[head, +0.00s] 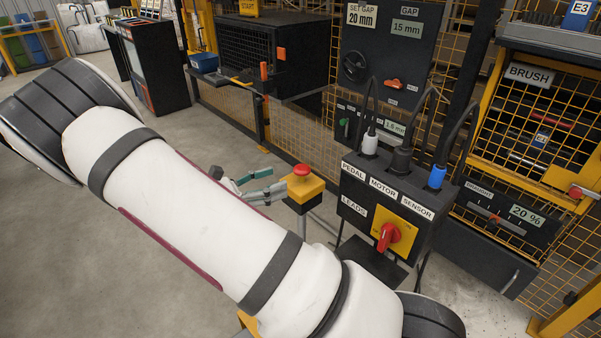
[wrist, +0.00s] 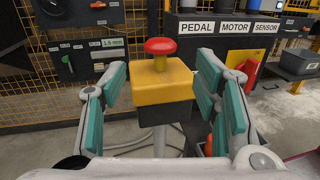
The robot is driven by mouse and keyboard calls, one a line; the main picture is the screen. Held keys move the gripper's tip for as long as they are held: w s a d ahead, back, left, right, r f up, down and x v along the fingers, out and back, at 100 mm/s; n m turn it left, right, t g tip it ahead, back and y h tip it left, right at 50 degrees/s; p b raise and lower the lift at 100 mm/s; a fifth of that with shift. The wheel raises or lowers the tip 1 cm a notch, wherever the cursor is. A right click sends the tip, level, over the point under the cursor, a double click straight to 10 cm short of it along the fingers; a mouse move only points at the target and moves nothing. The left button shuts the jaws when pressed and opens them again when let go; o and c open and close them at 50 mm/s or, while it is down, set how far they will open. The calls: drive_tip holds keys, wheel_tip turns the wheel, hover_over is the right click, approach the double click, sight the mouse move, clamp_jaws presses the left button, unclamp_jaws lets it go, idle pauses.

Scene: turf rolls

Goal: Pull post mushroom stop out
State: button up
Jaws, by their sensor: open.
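The post mushroom stop is a red mushroom button (head: 302,170) on a yellow box (head: 303,187) atop a post. In the wrist view the red button (wrist: 160,46) and the yellow box (wrist: 163,83) stand upright in the middle. My gripper (wrist: 163,100) is open, with one teal-padded finger on each side of the box and gaps to both. In the head view my gripper (head: 254,187) shows just left of the box, partly hidden behind my arm. The lower post is mostly hidden.
A black leads box (head: 350,207) with a red rotary switch (head: 389,236) and several plugs stands right of the stop. Yellow mesh fencing (head: 300,133) and a black gap panel (head: 391,45) are behind. Open concrete floor (head: 60,260) lies to the left.

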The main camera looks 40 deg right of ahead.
sight(302, 171)
drive_tip(key=d, duration=0.3)
drive_tip(key=s+d, duration=0.1)
drive_tip(key=d, duration=0.4)
drive_tip(key=shift+s+d+b, duration=0.3)
drive_tip(key=shift+s+b, duration=0.05)
drive_tip(key=shift+c, duration=0.6)
